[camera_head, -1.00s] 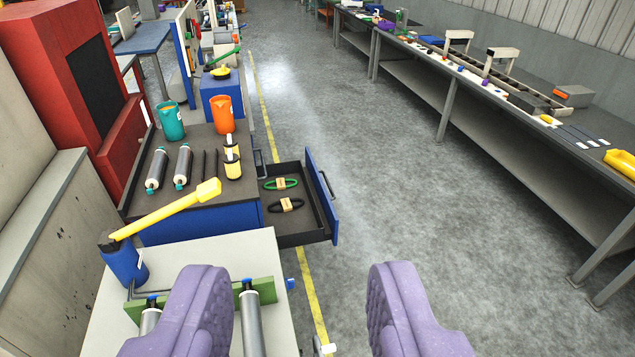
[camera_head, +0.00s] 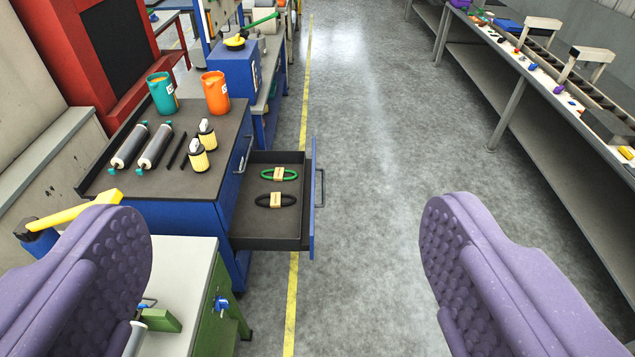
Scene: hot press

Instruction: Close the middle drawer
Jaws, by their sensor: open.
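An open drawer (camera_head: 250,226) sticks out to the right from a blue cabinet (camera_head: 185,222) with a dark top. Its blue front (camera_head: 312,205) carries a dark handle (camera_head: 320,188) on the outer side. Inside lie a green ring (camera_head: 291,174) and a black ring (camera_head: 262,200), each with a tan band. Another handle (camera_head: 243,154) shows on the cabinet's closed front above; which level the open drawer is on is hard to tell. My gripper (camera_head: 285,245) has two purple padded fingers, spread wide and empty, nearer the camera than the drawer and touching nothing visible.
On the cabinet top stand a teal cup (camera_head: 162,94), an orange cup (camera_head: 215,93), two rollers and small yellow bottles. A white-topped green table (camera_head: 190,275) stands in front of the cabinet. Grey floor (camera_head: 370,170) lies free right of the drawer, up to a long bench (camera_head: 520,110).

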